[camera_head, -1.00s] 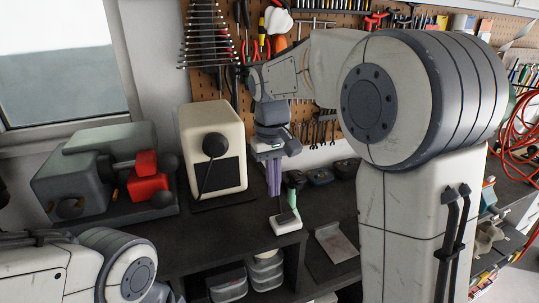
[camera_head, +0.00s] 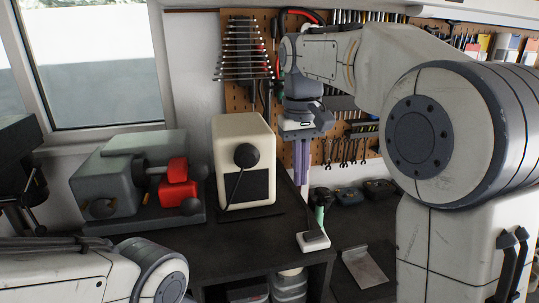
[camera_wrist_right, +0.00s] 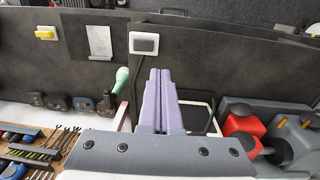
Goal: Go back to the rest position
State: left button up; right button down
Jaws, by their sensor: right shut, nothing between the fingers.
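My right gripper (camera_head: 301,184) has slim purple fingers pointing down, closed together with nothing between them. It hangs above the dark workbench (camera_head: 215,252), right of the cream box machine (camera_head: 228,141) and in front of the pegboard. In the right wrist view, the two purple fingers (camera_wrist_right: 161,75) lie side by side, empty. My left arm shows only as a pale link at the lower left of the head view, and its gripper is out of frame.
A small white device (camera_head: 313,241) and a green-handled tool (camera_head: 320,214) are near the bench edge below the right gripper. A grey machine with red parts (camera_head: 105,175) stands left. Wrenches (camera_head: 355,148) hang behind. A metal plate (camera_head: 364,268) lies right.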

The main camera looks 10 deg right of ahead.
jog(key=s+a+f+n+b, duration=0.2)
jog(key=s+a+f+b, duration=0.2)
jog(key=s+f, duration=0.5)
jog(key=s+a+f+n+y+b, duration=0.1)
jog(key=s+a+f+n+b, duration=0.2)
jog(key=f, duration=1.1)
jog(key=s+a+b, duration=0.2)
jog(key=s+a, duration=0.3)
jog(key=shift+s+a+n+b, duration=0.15)
jog(key=shift+s+n+b, duration=0.15)
jog(key=shift+s, duration=0.05)
jog(key=c, duration=1.4)
grip_release()
jog(key=shift+n, duration=0.6)
jog(key=s+f+b, duration=0.1)
jog(key=s+f, duration=0.4)
jog(key=shift+s+f+b, duration=0.35)
jog(key=shift+s+f, duration=0.05)
jog(key=o, duration=0.5)
jog(key=shift+s+f, duration=0.15)
jog(key=shift+s, duration=0.1)
jog(key=shift+o, duration=0.5)
jog(key=shift+d, duration=0.2)
